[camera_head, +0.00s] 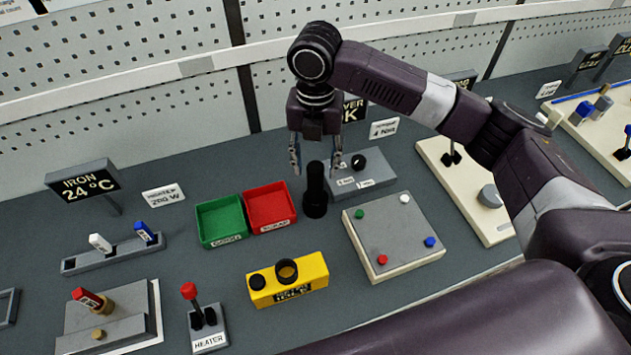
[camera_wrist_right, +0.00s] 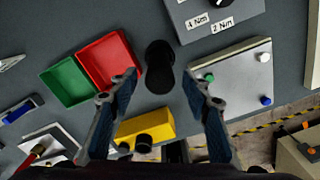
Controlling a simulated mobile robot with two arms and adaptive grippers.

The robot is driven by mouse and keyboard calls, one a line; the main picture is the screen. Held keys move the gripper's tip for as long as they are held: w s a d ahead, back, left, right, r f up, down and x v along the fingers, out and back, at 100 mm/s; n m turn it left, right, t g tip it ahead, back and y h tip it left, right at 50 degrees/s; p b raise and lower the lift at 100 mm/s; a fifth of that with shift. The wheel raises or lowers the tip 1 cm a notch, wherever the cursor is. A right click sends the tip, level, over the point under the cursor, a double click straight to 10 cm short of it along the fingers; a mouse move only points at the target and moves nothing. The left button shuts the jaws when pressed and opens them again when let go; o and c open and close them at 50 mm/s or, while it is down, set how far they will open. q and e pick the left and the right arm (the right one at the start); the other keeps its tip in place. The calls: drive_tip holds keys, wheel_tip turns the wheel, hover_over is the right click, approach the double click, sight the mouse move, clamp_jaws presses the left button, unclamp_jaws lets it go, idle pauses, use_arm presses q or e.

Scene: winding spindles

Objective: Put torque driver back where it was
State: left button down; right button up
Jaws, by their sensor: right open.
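The black torque driver (camera_head: 315,188) stands upright on the grey bench, just right of the red bin, with a wider black lower part. In the right wrist view the black torque driver (camera_wrist_right: 158,70) shows ahead of the fingertips, roughly midway between them. My right gripper (camera_head: 315,168) points down over it, open and empty, with a finger to either side near its top. I cannot tell whether a finger touches it. Both open fingers of my right gripper (camera_wrist_right: 162,84) also show in the wrist view. My left gripper is not in view.
Close by are a green bin (camera_head: 221,220), a red bin (camera_head: 269,206), a yellow box (camera_head: 288,281), a grey setting box (camera_head: 362,180) with a black knob, and a plate with coloured pegs (camera_head: 393,235). A perforated wall (camera_head: 120,75) stands behind.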

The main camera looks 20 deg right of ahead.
wheel_tip(320, 180, up, 4)
drive_tip(key=shift+r+b, duration=0.1)
drive_tip(key=shift+b, duration=0.2)
idle(0.3)
